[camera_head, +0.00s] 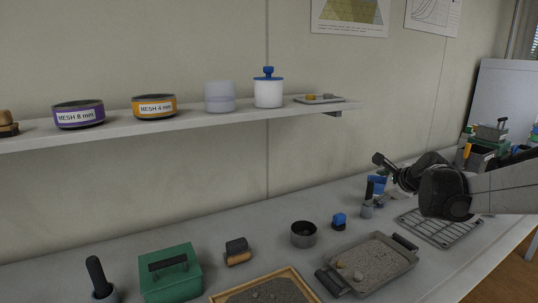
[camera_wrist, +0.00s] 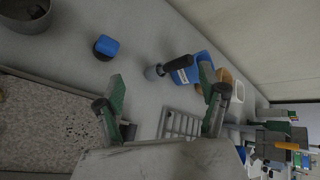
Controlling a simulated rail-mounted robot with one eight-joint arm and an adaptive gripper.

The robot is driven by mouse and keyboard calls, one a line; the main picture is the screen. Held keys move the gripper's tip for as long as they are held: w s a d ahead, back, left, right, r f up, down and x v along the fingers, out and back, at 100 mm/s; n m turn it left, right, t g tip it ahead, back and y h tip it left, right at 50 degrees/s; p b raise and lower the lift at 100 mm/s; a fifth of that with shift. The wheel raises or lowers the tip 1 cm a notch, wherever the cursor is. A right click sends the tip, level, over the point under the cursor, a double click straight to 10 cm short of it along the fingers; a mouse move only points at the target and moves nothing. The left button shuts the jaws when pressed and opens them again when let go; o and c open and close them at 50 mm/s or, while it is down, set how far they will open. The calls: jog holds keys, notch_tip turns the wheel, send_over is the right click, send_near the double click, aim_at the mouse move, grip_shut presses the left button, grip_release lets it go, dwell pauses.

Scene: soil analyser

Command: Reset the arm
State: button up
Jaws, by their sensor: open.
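My arm (camera_head: 505,190) reaches in from the right edge in the head view. My gripper (camera_head: 388,176) is at its end, above the back part of the bench. In the wrist view my gripper (camera_wrist: 160,85) has its two green-padded fingers spread wide apart, with nothing held between them. A small grey cylinder with a black handle (camera_wrist: 173,64) and a blue container (camera_wrist: 188,73) show beyond and between the fingers. The wire rack (camera_wrist: 178,125) lies below. I cannot tell the exact height above the bench.
A tray of soil (camera_head: 375,262), a dark cup (camera_head: 303,235), a blue-topped item (camera_head: 339,221), a brush-like block (camera_head: 237,252) and a green box (camera_head: 170,275) stand on the bench (camera_head: 215,235). A wall shelf (camera_head: 200,117) holds sieves and jars. Equipment crowds the far right.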

jog(key=s+a+r+n+g, duration=0.1)
jog(key=s+a+n, duration=0.45)
jog(key=s, duration=0.45)
jog(key=s+a+r+n+g, duration=0.1)
jog(key=s+a+n, duration=0.45)
jog(key=s, duration=0.35)
jog(key=s+a+f+n+g+h, duration=0.1)
jog(key=s+f+n, duration=0.2)
jog(key=s, duration=0.6)
jog(key=s+a+f+n+h, duration=0.1)
jog(key=s+f+n, duration=0.2)
jog(key=s+n, duration=0.5)
jog(key=shift+s+f+n+g, duration=0.3)
jog(key=shift+s+g, duration=0.1)
jog(key=shift+s, duration=0.55)
